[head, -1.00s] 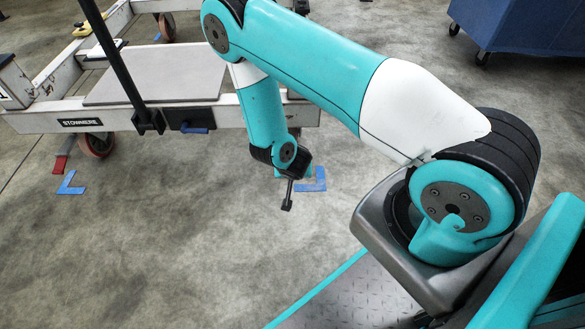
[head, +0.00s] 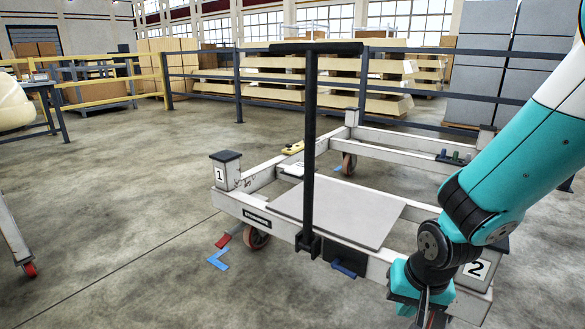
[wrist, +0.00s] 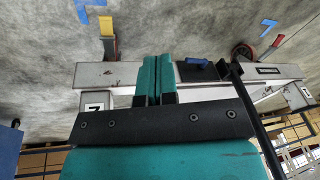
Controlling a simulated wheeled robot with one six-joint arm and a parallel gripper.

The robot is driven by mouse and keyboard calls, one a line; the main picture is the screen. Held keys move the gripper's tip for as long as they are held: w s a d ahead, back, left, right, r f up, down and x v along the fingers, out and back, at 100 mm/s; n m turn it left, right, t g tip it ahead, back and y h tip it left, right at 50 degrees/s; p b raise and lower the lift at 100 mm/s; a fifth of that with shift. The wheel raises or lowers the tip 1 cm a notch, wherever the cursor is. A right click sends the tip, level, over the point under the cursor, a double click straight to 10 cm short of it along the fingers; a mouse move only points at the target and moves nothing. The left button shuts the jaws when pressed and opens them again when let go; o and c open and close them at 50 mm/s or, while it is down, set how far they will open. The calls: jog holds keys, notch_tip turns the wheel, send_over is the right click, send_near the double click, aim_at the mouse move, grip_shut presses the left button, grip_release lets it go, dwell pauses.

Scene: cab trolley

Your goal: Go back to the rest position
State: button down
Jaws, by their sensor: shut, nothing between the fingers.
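My gripper (head: 425,308) is at the lower right of the head view, in front of the trolley's corner post marked 2 (head: 478,268). It is partly cut off by the bottom edge. In the wrist view its two teal fingers (wrist: 155,68) lie together, with nothing between them. The white trolley (head: 372,262) stands behind it, with a grey deck panel (head: 340,215) and a tall black handle (head: 310,140). The trolley's front beam (wrist: 215,74) shows upside down in the wrist view beyond the fingers. I cannot tell the exact gap between gripper and trolley.
Dark railings (head: 275,98) and stacked pallets (head: 340,80) stand behind. A workbench (head: 45,95) is at the left. The floor at the lower left is largely clear.

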jog(key=s+a+r+n+g+y, duration=0.1)
jog(key=s+a+r+n+y, duration=0.15)
jog(key=s+r+n, duration=0.45)
jog(key=s+a+r+n+g+y, duration=0.1)
jog(key=s+a+r+n, duration=0.2)
jog(key=s+r, duration=0.75)
notch_tip(320, 180, up, 38)
jog(key=p, duration=3.8)
jog(key=shift+w, duration=0.15)
